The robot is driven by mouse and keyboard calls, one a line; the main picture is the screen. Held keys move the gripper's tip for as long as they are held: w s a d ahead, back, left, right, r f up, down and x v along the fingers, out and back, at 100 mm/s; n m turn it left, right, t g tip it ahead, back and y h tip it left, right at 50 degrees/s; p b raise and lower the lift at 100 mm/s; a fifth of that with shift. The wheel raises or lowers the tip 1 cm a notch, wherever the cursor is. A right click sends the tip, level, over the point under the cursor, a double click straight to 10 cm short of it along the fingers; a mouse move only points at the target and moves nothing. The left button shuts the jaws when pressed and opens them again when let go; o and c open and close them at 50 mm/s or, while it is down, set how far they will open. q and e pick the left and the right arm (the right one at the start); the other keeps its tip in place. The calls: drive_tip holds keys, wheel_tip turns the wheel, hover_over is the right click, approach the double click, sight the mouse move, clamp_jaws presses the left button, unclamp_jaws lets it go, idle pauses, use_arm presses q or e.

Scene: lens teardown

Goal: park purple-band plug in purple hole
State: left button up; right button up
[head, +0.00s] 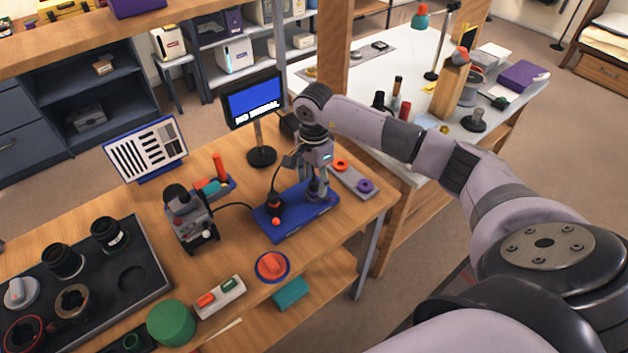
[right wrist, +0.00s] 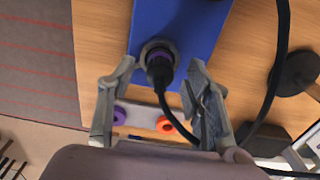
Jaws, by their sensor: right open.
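The purple-band plug (right wrist: 159,68) is black with a purple band and stands in a round grey socket on the blue board (right wrist: 185,20). Its black cable trails down between my fingers in the right wrist view. My right gripper (head: 318,178) is above the right end of the blue board (head: 292,224) in the head view. Its fingers (right wrist: 160,85) are open, one on each side of the plug, with gaps visible. The purple hole (head: 365,186) is a purple ring on a grey strip; it also shows in the right wrist view (right wrist: 119,115). My left gripper is not in view.
An orange ring (head: 341,165) sits on the same grey strip (head: 353,177). A second black plug (head: 275,203) stands on the blue board's left part. A monitor (head: 254,101) stands behind. The table's right edge is close to the strip.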

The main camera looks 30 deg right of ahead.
sight(314, 182)
drive_tip(key=shift+f, duration=0.75)
drive_tip(key=shift+c, duration=0.2)
clamp_jaws()
drive_tip(key=c, duration=0.6)
unclamp_jaws()
clamp_jaws()
drive_tip(key=shift+r+p, duration=0.5)
drive_tip(key=shift+r, duration=0.4)
drive_tip(key=shift+r+p, duration=1.15)
drive_tip(key=shift+r, duration=1.05)
